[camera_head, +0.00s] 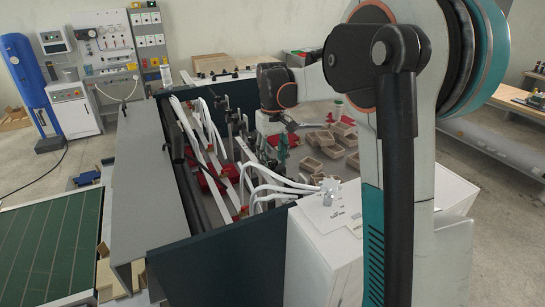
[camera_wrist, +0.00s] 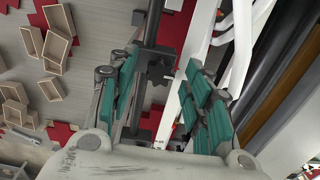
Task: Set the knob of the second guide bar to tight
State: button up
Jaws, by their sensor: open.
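My gripper (camera_wrist: 162,100) is open, with teal pads on both fingers, and it holds nothing. In the wrist view a dark clamp with a knob-like block (camera_wrist: 156,66) on a dark rod shows between and beyond the fingers. I cannot tell which guide bar it belongs to or how its knob is set. Pale guide bars (camera_wrist: 203,32) run beside it on the right. In the head view my gripper (camera_head: 276,150) is low over the machine, right of the white guide bars (camera_head: 205,128) and several dark clamps; the knobs are too small to read there.
Several small open boxes (camera_head: 327,142) lie on the machine's bed right of my gripper; they also show in the wrist view (camera_wrist: 57,50). Red parts (camera_head: 208,182) sit among the bars. A dark side panel (camera_head: 215,258) and a white cabinet (camera_head: 325,250) border the near side.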

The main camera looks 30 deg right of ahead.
aim_at(272, 162)
jog(key=shift+r, duration=4)
jog(key=shift+a, duration=0.1)
jog(key=shift+s+a+r, duration=0.15)
jog(key=shift+s+a, duration=0.05)
jog(key=shift+s, duration=0.15)
jog(key=s+a+f+t, duration=0.2)
jog(key=s+a, duration=0.2)
jog(key=s, duration=0.5)
jog(key=s+a+f+t, duration=0.2)
jog(key=s+a+t, duration=0.15)
jog(key=s, duration=0.55)
jog(key=s+a+f+t, duration=0.1)
jog(key=s+a, duration=0.3)
jog(key=s, duration=0.5)
notch_tip(272, 162, down, 22)
jog(key=b, duration=2.1)
jog(key=shift+s+a+f+t, duration=0.2)
jog(key=shift+a+t, duration=0.15)
